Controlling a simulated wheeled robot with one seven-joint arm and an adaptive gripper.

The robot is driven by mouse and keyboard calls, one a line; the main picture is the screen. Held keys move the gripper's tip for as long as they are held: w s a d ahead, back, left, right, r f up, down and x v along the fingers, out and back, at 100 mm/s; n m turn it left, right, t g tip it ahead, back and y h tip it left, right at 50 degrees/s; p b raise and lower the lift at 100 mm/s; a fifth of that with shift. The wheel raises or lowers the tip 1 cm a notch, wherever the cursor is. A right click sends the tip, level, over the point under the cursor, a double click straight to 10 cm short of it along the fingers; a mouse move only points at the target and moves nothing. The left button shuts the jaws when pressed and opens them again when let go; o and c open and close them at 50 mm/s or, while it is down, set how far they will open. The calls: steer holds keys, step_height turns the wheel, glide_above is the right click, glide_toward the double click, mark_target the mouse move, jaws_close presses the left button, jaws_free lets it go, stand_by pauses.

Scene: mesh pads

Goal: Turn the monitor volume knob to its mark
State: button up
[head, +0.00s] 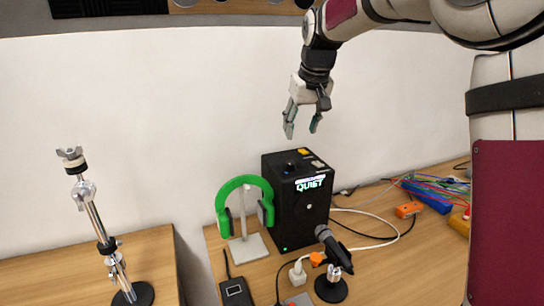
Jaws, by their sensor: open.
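The monitor is a black box (300,207) standing on the wooden desk, with a lit "QUIET" display on its front. On its top face sits a small dark knob with a blue tint (289,166), near the left side, beside a yellow button (303,151) and a pale button (318,164). The knob's mark is too small to make out. My gripper (302,133) is open and empty, pointing down above the box's top, apart from it.
A green headphone set (245,188) hangs on a stand left of the box. A microphone (333,252) stands in front on the right. Cables and an orange block (408,210) lie to the right. A metal stand (102,235) is at far left.

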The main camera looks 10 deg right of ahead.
mark_target(290, 162)
steer(key=x, duration=0.5)
steer(key=w+p+x, duration=0.1)
steer(key=x, duration=0.4)
steer(key=p+x, duration=0.1)
steer(key=x, duration=0.4)
steer(key=shift+w+d+r, duration=0.1)
steer(key=shift+w+r, duration=0.05)
steer(key=shift+w, duration=0.15)
jaws_close()
